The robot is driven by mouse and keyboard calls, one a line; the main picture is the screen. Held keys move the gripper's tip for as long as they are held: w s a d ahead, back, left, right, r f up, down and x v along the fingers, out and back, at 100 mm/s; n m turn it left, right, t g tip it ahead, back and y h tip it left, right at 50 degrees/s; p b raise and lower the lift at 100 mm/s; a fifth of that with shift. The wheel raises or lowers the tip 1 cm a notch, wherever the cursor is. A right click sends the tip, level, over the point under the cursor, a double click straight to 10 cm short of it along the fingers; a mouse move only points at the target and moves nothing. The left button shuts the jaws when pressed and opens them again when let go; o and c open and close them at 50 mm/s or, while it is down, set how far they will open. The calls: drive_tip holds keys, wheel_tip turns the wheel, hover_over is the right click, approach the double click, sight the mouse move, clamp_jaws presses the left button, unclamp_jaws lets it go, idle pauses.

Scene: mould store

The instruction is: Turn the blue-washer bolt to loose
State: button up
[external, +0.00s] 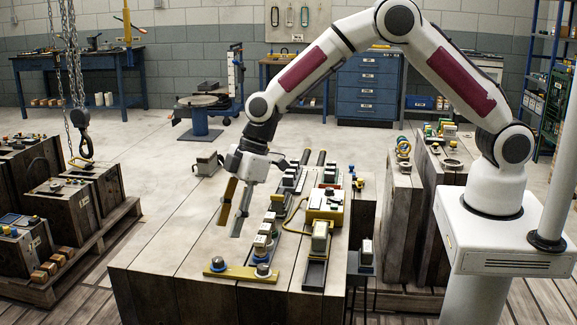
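A yellow bar (240,273) lies near the front edge of the wooden mould block's top. A grey-headed bolt (217,263) with a bluish ring under it stands at the bar's left end. A second round-headed bolt (262,270) stands toward its right end. Blue also shows around there, so I cannot tell for sure which is the blue-washer bolt. My gripper (231,229) points down above the block's left part, behind the bar and apart from both bolts. Its two fingers are spread, with nothing visible between them. The bolts' turn marks are too small to read.
A row of small clamps (270,217) and a yellow box (325,205) with a yellow hose stand right of my gripper. A grey block (320,238) stands on a dark rail. A chain hook (83,118) hangs at left. The block's left top is clear.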

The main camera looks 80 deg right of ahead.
drive_tip(key=shift+v, duration=1.5)
drive_tip(key=shift+s+m, duration=0.1)
drive_tip(key=shift+m, duration=0.2)
drive_tip(key=s+d+m+g, duration=0.2)
drive_tip(key=s+m, duration=0.1)
drive_tip(key=s, duration=0.5)
drive_tip(key=s+d+r+m+t+h, duration=0.1)
drive_tip(key=s+d+r, duration=0.3)
drive_tip(key=s+r, duration=0.3)
drive_tip(key=s+d+r+m+t+h, duration=0.1)
drive_tip(key=s+d+r, duration=0.3)
drive_tip(key=s, duration=1)
drive_tip(key=s+d+r+m+t+h, duration=0.1)
drive_tip(key=s+d+r+m+t, duration=0.1)
drive_tip(key=s+r, duration=0.8)
drive_tip(key=shift+s+d+m, duration=0.65)
drive_tip(key=shift+d+m, duration=0.05)
drive_tip(key=shift+d, duration=0.45)
